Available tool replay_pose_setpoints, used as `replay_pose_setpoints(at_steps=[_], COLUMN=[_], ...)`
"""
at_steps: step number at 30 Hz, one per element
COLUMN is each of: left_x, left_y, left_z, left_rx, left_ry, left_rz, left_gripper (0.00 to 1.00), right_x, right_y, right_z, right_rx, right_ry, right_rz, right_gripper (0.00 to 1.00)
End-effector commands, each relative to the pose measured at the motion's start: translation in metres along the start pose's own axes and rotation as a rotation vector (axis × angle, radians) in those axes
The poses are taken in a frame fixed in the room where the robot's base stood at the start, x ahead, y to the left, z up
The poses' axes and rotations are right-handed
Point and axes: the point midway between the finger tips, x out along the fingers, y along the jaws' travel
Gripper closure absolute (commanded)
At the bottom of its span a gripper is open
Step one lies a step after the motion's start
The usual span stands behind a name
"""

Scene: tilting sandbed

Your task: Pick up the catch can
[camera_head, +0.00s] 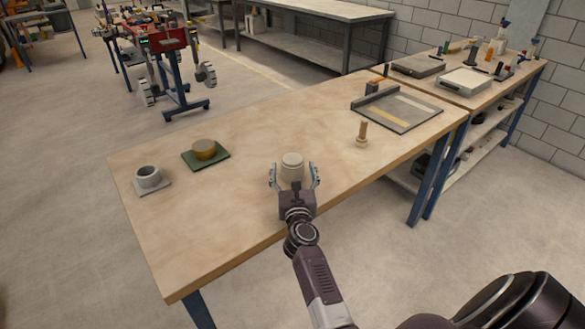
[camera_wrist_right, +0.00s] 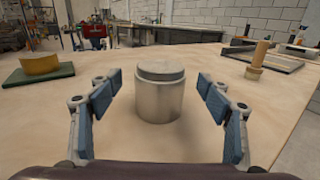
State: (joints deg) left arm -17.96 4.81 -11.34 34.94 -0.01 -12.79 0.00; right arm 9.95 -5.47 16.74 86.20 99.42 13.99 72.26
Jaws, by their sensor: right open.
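The catch can looks to be the pale metal cylinder with a stepped lid (camera_head: 292,166), upright on the wooden table. It also shows in the right wrist view (camera_wrist_right: 159,92), centred just beyond the fingers. My right gripper (camera_head: 294,180) is open, with a finger on either side of the can's near part. In the wrist view its blue-padded fingers (camera_wrist_right: 160,110) stand apart from the can on both sides, with gaps showing. The can's far side is hidden. My left gripper is not in view.
On the wooden table (camera_head: 225,215), a grey cup on a plate (camera_head: 148,177) and a brown disc on a green base (camera_head: 204,150) lie left. The table around the can is clear.

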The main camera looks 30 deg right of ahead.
Motion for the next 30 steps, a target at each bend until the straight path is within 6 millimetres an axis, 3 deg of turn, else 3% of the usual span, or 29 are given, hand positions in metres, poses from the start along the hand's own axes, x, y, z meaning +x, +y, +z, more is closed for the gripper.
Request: replay_pose_setpoints(at_steps=[6, 14, 30], left_x=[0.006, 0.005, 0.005], left_y=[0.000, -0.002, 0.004], left_z=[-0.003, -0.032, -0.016], left_rx=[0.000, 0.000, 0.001], left_ry=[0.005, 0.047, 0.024], left_rz=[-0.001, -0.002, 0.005], left_gripper=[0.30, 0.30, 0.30], right_x=[0.030, 0.033, 0.033], right_y=[0.000, 0.000, 0.000], right_z=[0.000, 0.001, 0.002], right_rx=[-0.003, -0.003, -0.003], right_ry=[-0.002, -0.001, -0.004], right_rz=[0.000, 0.000, 0.001], right_gripper=[0.29, 0.29, 0.83])
